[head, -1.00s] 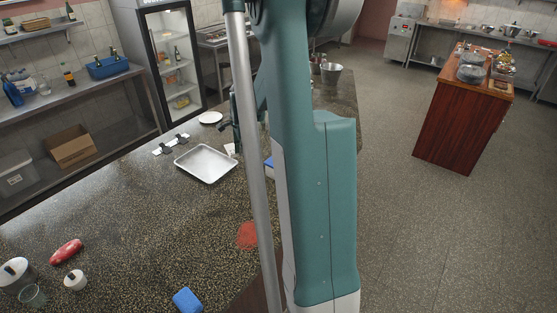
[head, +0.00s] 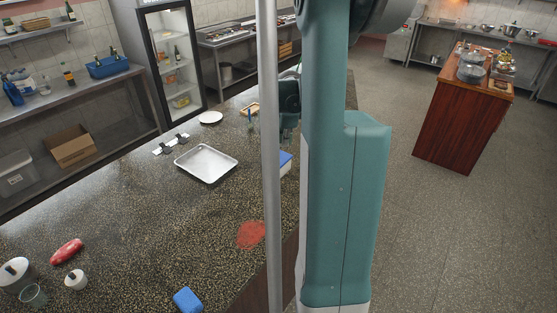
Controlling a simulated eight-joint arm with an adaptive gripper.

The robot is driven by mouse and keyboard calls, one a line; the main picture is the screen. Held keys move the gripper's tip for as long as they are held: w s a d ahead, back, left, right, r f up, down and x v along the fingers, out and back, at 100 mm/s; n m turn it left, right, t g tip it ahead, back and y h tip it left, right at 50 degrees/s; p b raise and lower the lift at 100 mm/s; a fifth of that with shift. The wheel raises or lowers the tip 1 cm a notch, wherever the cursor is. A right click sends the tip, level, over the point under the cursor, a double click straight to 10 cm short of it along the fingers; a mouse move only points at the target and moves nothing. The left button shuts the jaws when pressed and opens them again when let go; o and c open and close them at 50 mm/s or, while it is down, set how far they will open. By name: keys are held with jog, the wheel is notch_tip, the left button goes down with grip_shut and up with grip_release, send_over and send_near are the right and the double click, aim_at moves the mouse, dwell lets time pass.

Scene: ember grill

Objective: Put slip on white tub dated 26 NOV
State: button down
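No date can be read on anything in the head view. A white tub-like container (head: 14,272) with a dark mark on top stands at the counter's front left, and a smaller white one (head: 75,280) is to its right. A white box with blue on top (head: 286,163) is partly hidden behind my arm and the pole. A white strip with black clip-like parts (head: 171,144) lies behind the tray; I cannot tell if it is a slip. My gripper (head: 288,97) is a dark shape at the counter's far part, mostly hidden; its fingers and any held slip cannot be made out.
A metal tray (head: 206,163) and a white plate (head: 210,117) lie on the speckled counter (head: 140,215). A red item (head: 66,251), a clear glass (head: 33,295), a blue block (head: 187,300) and a red patch (head: 251,235) are nearer. The counter's middle left is clear.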

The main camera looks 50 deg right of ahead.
jog(key=shift+f, duration=2.95)
jog(key=shift+f, duration=2.05)
jog(key=shift+f, duration=0.2)
jog(key=c, duration=2.7)
grip_release()
jog(key=shift+r, duration=0.2)
jog(key=shift+v, duration=6.05)
